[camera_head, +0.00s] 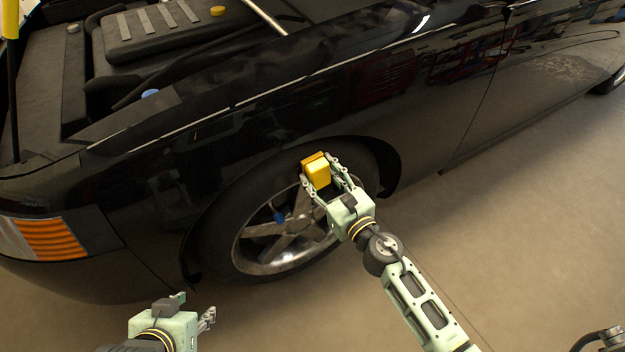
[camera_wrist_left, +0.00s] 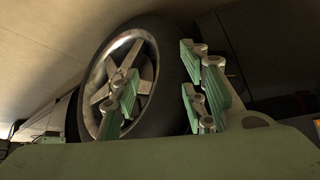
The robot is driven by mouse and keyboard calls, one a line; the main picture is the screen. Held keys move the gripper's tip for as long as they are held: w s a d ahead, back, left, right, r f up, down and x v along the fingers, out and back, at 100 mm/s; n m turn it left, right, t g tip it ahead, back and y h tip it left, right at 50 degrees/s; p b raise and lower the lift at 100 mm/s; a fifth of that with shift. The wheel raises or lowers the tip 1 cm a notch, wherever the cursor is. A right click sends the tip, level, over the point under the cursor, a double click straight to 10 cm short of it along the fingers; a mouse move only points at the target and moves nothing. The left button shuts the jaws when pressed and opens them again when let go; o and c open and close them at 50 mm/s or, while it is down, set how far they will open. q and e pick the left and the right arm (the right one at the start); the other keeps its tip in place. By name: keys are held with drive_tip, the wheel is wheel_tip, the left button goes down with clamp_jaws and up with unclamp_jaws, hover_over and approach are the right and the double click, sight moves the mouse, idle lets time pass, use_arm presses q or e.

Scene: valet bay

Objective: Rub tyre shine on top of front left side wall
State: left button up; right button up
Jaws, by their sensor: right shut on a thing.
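The front left wheel has a dark tyre (camera_head: 217,222) around a silver spoked rim, under the black car's wheel arch. My right gripper (camera_head: 320,172) is shut on a yellow applicator block (camera_head: 318,173). The block is at the upper right of the tyre's side wall; whether it touches the rubber cannot be told. My left gripper (camera_head: 195,306) is low at the front left, apart from the wheel, with its fingers spread and empty. In the left wrist view, the tyre (camera_wrist_left: 172,80) and rim show beyond the open fingers (camera_wrist_left: 163,95).
The black car's fender (camera_head: 240,130) rises just above the wheel. The engine bay (camera_head: 170,40) is open at the upper left, and an orange lamp (camera_head: 50,240) sits at the front corner. Bare floor (camera_head: 520,230) lies at the right.

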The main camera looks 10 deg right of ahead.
use_arm(q)
drive_tip(key=w+d+r+t+b, duration=0.1)
drive_tip(key=w+r+t, duration=0.1)
drive_tip(key=w, duration=0.3)
drive_tip(key=shift+d+r+t+h, duration=0.35)
drive_tip(key=shift+r+t+h, duration=0.05)
drive_tip(key=shift+r, duration=0.25)
use_arm(e)
drive_tip(key=shift+w+d, duration=0.3)
drive_tip(key=shift+d, duration=0.5)
drive_tip(key=shift+w+d, duration=0.3)
drive_tip(key=shift+d, duration=0.5)
drive_tip(key=shift+w+d, duration=0.3)
drive_tip(key=shift+d, duration=0.5)
use_arm(q)
drive_tip(key=shift+w+d+r+t+h+b, duration=0.15)
drive_tip(key=shift+w+d+r+t+b, duration=0.15)
drive_tip(key=shift+w+r+t, duration=0.35)
drive_tip(key=shift+w+d+r+t+h+b, duration=0.15)
drive_tip(key=shift+w+d+r+t, duration=0.25)
drive_tip(key=shift+w+r, duration=0.45)
use_arm(e)
drive_tip(key=v, duration=0.6)
use_arm(q)
drive_tip(key=shift+a, duration=0.1)
use_arm(e)
drive_tip(key=shift+a, duration=0.1)
